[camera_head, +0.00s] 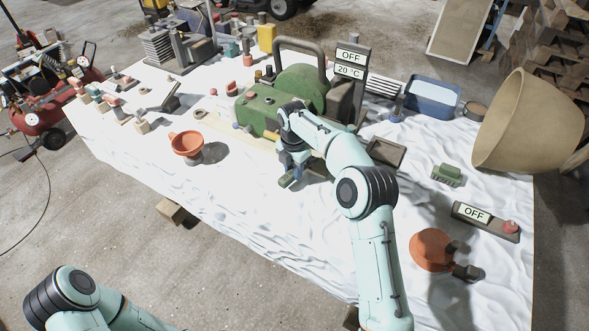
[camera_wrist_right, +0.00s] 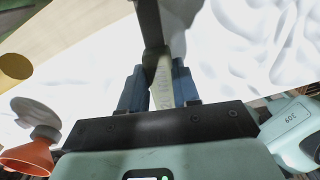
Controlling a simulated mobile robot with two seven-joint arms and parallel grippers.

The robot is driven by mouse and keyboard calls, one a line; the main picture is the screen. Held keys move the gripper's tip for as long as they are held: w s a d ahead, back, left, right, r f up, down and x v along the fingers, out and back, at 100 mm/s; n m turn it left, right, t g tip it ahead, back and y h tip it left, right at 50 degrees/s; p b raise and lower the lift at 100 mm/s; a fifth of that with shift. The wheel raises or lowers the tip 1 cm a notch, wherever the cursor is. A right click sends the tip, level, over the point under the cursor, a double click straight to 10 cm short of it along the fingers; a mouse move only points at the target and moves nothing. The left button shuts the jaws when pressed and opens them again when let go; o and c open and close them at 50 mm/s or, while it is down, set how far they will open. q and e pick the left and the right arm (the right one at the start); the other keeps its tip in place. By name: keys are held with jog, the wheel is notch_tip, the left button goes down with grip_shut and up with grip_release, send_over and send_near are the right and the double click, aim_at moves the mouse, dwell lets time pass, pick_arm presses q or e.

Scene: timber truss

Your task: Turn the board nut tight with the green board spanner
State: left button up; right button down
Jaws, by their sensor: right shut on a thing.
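My right gripper (camera_head: 291,168) is over the table in front of the green machine, pointing down. In the right wrist view its blue fingers (camera_wrist_right: 160,92) are shut on a narrow pale-green bar with faint markings, which I take to be the green board spanner (camera_wrist_right: 161,88). A dark upright piece stands at its far end. A small green end of the spanner (camera_head: 287,181) shows below the gripper in the head view. A pale wooden board (camera_head: 235,130) lies just left of the gripper. I cannot make out the board nut. My left gripper is out of view.
The green machine (camera_head: 265,105) stands close behind the gripper. An orange funnel (camera_head: 186,145) is to the left. An open dark tray (camera_head: 386,151), a green block (camera_head: 447,174) and an OFF switch box (camera_head: 485,221) are to the right.

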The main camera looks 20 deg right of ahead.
jog(key=shift+w+a+m, duration=0.2)
jog(key=shift+w+m, duration=0.25)
jog(key=shift+m, duration=0.1)
jog(key=shift+w+a+m, duration=0.2)
jog(key=shift+w+m, duration=0.25)
jog(key=shift+m, duration=0.1)
jog(key=shift+w, duration=0.1)
jog(key=shift+w+a+m, duration=0.2)
jog(key=shift+w+m, duration=0.7)
jog(key=shift+m, duration=0.4)
jog(key=shift+w, duration=0.1)
jog(key=shift+s+n, duration=0.3)
jog(key=shift+a, duration=0.1)
